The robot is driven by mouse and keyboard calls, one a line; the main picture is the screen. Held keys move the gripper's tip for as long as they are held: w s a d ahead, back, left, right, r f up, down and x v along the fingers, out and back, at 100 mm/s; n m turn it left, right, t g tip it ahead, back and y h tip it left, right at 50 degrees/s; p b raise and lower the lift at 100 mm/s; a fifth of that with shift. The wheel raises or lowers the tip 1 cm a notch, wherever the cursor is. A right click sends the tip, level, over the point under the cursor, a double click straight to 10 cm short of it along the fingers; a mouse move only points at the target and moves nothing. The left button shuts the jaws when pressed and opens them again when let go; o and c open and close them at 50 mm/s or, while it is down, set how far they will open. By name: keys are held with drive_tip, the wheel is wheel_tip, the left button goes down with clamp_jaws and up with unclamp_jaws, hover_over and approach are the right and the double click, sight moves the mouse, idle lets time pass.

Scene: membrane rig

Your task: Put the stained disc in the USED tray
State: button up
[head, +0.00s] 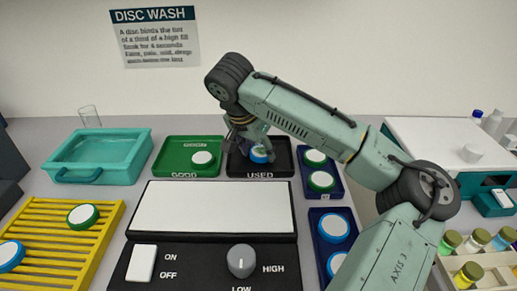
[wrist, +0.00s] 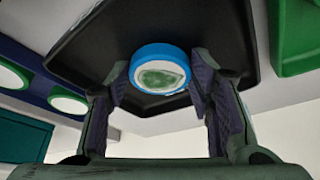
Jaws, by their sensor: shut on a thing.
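The stained disc (wrist: 160,72) has a blue rim and a white face with a green stain, seen in the wrist view. My gripper (wrist: 157,88) is shut on it, one finger at each side of the rim. In the head view the disc (head: 259,154) shows below my gripper (head: 256,147), over the black USED tray (head: 283,157). The tray also fills the back of the wrist view (wrist: 100,45). I cannot tell whether the disc touches the tray floor. My fingers partly cover the disc in the head view.
A green GOOD tray (head: 170,160) with a green-rimmed disc stands left of the USED tray. Blue trays (head: 336,190) with several discs stand to the right. A switch panel (head: 205,260) lies in front, a yellow rack (head: 45,238) and teal basin (head: 112,165) at left.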

drive_tip(key=o, duration=1.2)
drive_tip(key=shift+s+f, duration=0.1)
drive_tip(key=shift+f, duration=0.65)
drive_tip(key=shift+c, duration=0.2)
drive_tip(key=shift+r, duration=0.15)
drive_tip(key=shift+r, duration=0.25)
drive_tip(key=v, duration=1.2)
drive_tip(key=shift+r+b, duration=0.35)
drive_tip(key=shift+r, duration=0.2)
drive_tip(key=shift+f, duration=0.1)
